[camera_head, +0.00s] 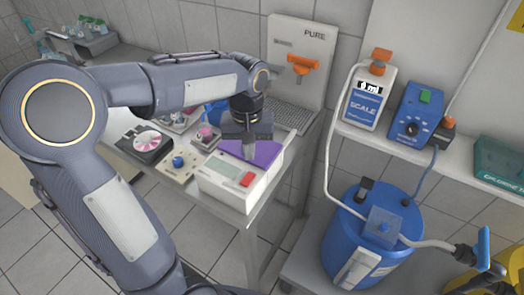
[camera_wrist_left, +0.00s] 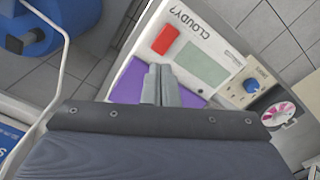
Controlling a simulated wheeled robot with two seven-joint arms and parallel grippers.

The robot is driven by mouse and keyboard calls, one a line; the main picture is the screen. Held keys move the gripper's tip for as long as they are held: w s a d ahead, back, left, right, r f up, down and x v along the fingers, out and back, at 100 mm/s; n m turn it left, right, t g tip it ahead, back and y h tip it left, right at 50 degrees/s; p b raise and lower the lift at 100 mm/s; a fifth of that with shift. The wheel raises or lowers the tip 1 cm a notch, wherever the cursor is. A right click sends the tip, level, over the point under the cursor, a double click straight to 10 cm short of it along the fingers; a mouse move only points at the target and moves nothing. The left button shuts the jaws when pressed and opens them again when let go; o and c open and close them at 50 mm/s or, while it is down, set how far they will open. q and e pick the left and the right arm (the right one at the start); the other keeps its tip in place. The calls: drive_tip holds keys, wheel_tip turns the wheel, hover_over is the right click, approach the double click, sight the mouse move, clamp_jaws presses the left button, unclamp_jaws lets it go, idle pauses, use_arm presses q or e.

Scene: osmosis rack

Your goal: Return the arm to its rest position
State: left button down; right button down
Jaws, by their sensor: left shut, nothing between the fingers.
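My left arm comes in from the left in the head view and reaches across the bench. My left gripper (camera_head: 250,146) points down over the white meter with a purple top (camera_head: 262,153), a grey display and a red button. In the left wrist view the gripper (camera_wrist_left: 158,70) has its fingers together with nothing between them. The meter (camera_wrist_left: 213,38) with the word CLOUDY? lies beyond the fingertips there. I cannot tell whether the fingers touch it. My right gripper is not in view.
A blue drum (camera_head: 337,228) stands right of the bench. A scale unit (camera_head: 368,97) and a blue dial box (camera_head: 415,112) sit on the shelf. A PURE panel (camera_head: 290,45) stands behind. A disc device (camera_head: 146,142) and small bottles crowd the bench's left side.

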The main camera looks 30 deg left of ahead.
use_arm(q)
drive_tip(key=s+d+m+t+h, duration=0.3)
drive_tip(key=s+d+t, duration=0.1)
drive_tip(key=s, duration=1.3)
drive_tip(key=shift+r+t+h, duration=0.15)
drive_tip(key=shift+t+h, duration=0.25)
drive_tip(key=shift+t, duration=0.4)
